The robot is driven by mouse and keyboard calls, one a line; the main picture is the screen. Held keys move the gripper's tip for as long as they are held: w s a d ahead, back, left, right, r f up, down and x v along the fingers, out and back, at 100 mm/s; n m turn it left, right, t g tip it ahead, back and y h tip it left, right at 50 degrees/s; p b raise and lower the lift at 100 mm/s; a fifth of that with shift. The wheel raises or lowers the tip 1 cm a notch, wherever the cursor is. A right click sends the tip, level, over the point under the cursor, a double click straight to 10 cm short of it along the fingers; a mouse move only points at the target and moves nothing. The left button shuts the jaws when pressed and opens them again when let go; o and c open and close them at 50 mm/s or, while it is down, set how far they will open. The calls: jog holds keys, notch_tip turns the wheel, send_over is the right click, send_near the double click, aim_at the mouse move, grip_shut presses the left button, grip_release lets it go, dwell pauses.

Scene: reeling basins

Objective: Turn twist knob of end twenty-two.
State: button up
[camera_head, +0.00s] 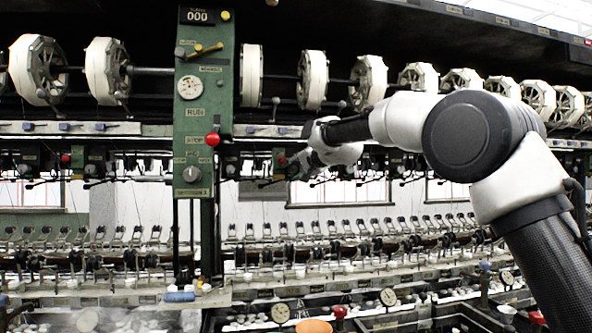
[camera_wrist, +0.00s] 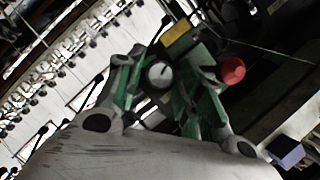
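In the wrist view a small round grey twist knob (camera_wrist: 158,74) with a dark pointer line sits on a dark and green panel. My gripper (camera_wrist: 160,80) has its two fingers spread, one on each side of the knob, with a visible gap between each finger and the knob. I cannot tell how far the fingertips are from the panel in depth. In the head view my gripper (camera_head: 292,166) is at a small green control box (camera_head: 279,158) right of the green column, and the arm hides the knob there. No end number is legible.
In the wrist view a red round knob (camera_wrist: 232,71) is close beside the right finger, and a yellow label (camera_wrist: 182,40) lies above. In the head view the green column (camera_head: 207,100) carries a red ball handle (camera_head: 212,139) and a larger grey knob (camera_head: 191,174). White reels (camera_head: 313,80) line the top.

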jog(key=c, duration=0.7)
jog(key=shift+n+h, duration=0.3)
jog(key=shift+n, duration=0.2)
jog(key=shift+c, duration=0.2)
jog(key=o, duration=0.7)
jog(key=shift+o, duration=0.2)
jog(key=v, duration=1.2)
